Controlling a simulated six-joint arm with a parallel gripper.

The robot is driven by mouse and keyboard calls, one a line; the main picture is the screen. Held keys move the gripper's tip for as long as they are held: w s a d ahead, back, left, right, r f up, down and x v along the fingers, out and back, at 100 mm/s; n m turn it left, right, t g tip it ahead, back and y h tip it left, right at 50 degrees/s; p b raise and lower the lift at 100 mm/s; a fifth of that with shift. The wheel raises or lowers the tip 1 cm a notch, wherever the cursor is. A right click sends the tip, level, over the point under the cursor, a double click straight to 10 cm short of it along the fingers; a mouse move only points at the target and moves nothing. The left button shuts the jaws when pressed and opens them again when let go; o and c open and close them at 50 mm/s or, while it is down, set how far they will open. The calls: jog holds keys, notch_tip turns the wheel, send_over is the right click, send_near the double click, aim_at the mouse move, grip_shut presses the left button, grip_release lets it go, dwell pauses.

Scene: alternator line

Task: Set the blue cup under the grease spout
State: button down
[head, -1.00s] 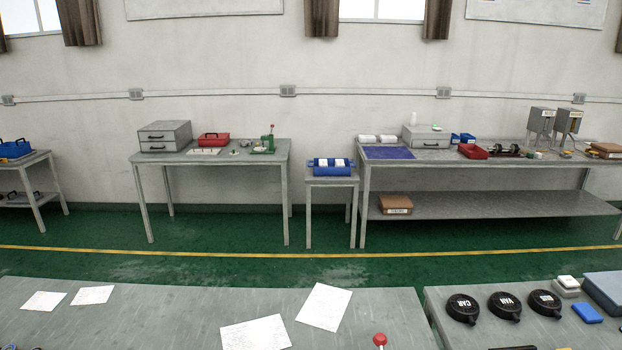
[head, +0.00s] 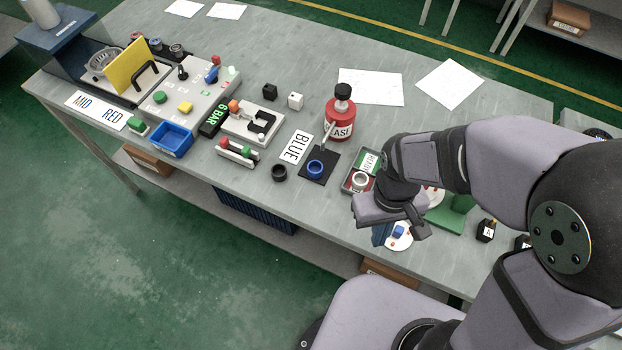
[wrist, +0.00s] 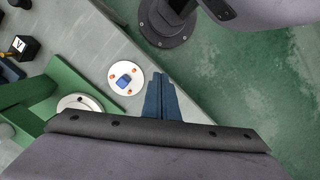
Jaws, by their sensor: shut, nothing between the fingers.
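A blue cup (head: 316,169) stands upright on a black pad (head: 324,154) in front of the red grease can (head: 340,121). The can's thin spout (head: 324,147) comes down just above the cup in the head view; whether it is exactly over the cup's mouth is hard to tell. A card reading BLUE (head: 296,147) lies left of the pad. My gripper (head: 381,235) is shut and empty, right of the cup and apart from it, near the bench's front edge. Its blue fingers (wrist: 160,101) lie together in the wrist view, beside a white disc (wrist: 126,78) with a blue block.
A black cup (head: 279,172) stands left of the pad. A tray (head: 350,184) with a pale cup (head: 359,181) sits between the pad and my arm. A green stand (head: 452,213) is right of my gripper. A blue bin (head: 171,139) and control panel stand further left.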

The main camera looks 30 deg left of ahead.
aim_at(315, 169)
jog(key=a+f, duration=0.1)
jog(key=a, duration=0.3)
jog(key=w+a+f+n+b, duration=0.1)
jog(key=a, duration=0.4)
jog(key=a+f+n+b, duration=0.1)
jog(key=a, duration=0.4)
jog(key=shift+w+f+t, duration=0.3)
jog(key=shift+t, duration=0.1)
jog(key=w+a+r+m+y, duration=0.1)
jog(key=w+a+r+m, duration=0.3)
jog(key=a+r+m, duration=0.3)
jog(key=shift+w+m, duration=0.25)
jog(key=shift+m, duration=0.95)
jog(key=shift+f, duration=0.1)
notch_tip(315, 169, down, 10)
jog(key=p, duration=0.3)
jog(key=shift+d, duration=0.1)
jog(key=shift+w+r+p, duration=0.2)
jog(key=shift+w+p, duration=0.5)
jog(key=shift+w, duration=0.5)
jog(key=shift+w+f+p, duration=0.15)
jog(key=shift+w+p, duration=0.2)
jog(key=shift+w, duration=0.45)
